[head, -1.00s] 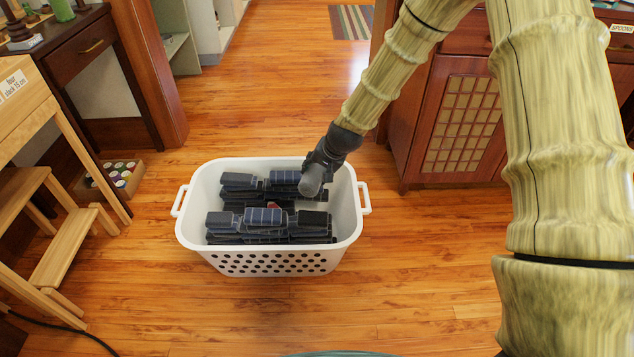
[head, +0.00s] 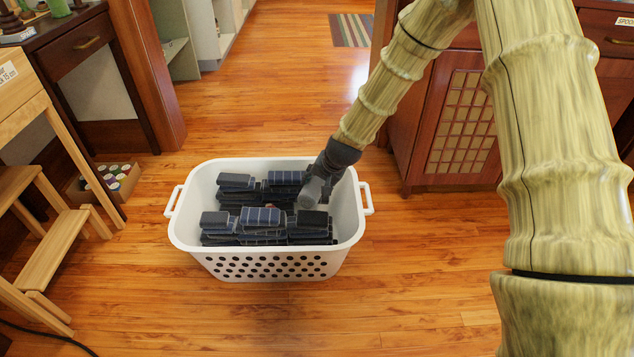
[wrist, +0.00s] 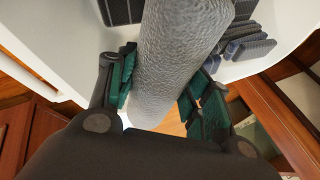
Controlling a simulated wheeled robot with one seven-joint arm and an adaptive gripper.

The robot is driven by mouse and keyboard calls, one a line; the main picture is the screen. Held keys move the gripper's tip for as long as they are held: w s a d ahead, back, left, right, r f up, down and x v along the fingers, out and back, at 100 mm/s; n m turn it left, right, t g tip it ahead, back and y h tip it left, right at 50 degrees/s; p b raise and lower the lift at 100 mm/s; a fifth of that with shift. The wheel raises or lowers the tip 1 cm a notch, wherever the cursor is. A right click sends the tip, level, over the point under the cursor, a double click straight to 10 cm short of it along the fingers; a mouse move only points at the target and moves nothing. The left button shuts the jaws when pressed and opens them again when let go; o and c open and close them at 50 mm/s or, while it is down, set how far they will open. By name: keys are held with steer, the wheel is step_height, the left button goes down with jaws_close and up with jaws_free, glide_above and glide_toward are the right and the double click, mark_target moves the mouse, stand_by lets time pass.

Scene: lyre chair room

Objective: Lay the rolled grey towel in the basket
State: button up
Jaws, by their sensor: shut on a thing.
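The rolled grey towel (wrist: 178,60) fills the middle of the wrist view, with my gripper's (wrist: 160,92) green-padded fingers on either side of it. My gripper is shut on the towel. In the head view the towel's grey end (head: 311,192) shows below my dark gripper (head: 322,180), at the right part of the white basket (head: 180,225). The towel is over the basket's inside; whether it touches the contents or the floor of the basket is hidden. The basket stands on the wooden floor.
Dark blue folded items (head: 262,222) lie in rows in the basket. A wooden step stool (head: 60,245) stands at left, with a box of small jars (head: 110,180) behind it. A reddish cabinet (head: 455,130) stands at right. The floor behind the basket is clear.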

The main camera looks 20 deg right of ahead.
stand_by(0.3)
steer(key=shift+f+b, duration=2)
steer(key=shift+f, duration=5.45)
steer(key=o, duration=1.2)
steer(key=shift+v, duration=6)
steer(key=shift+w, duration=0.1)
